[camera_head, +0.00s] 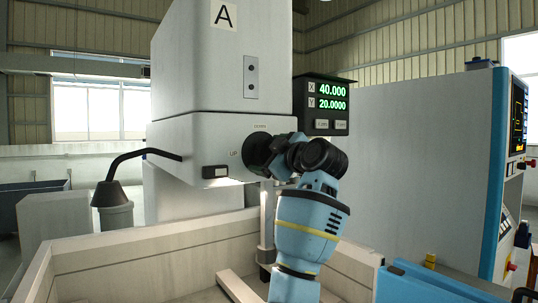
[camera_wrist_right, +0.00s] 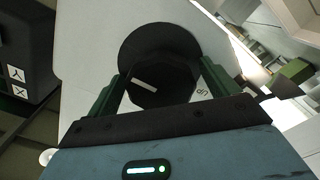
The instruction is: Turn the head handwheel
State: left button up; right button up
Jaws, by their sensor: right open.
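The head handwheel (camera_head: 254,151) is a dark round wheel on the front of the white machine head (camera_head: 200,142), partly hidden by my right gripper (camera_head: 270,153). In the right wrist view the handwheel (camera_wrist_right: 160,42) shows as a black disc with a dark faceted hub carrying a pale line mark. My right gripper (camera_wrist_right: 163,72) is open, with one green finger on each side of the hub. I cannot tell whether the fingers touch it. An "UP" mark is on the head beside the wheel. My left gripper is not in view.
A dark nozzle on a bent pipe (camera_head: 112,190) is at the left. Pale tank walls (camera_head: 150,254) stand below. A control cabinet (camera_head: 420,160) is at the right.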

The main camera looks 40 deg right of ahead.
jog(key=shift+c, duration=0.2)
jog(key=c, duration=1)
jog(key=shift+o, duration=0.2)
jog(key=shift+m, duration=0.3)
jog(key=m, duration=0.4)
jog(key=shift+f, duration=0.1)
jog(key=m, duration=0.5)
jog(key=shift+w+a+m, duration=0.1)
jog(key=shift+m, duration=0.3)
jog(key=m, duration=0.4)
jog(key=shift+m, duration=0.3)
jog(key=m, duration=0.4)
jog(key=shift+m, duration=0.4)
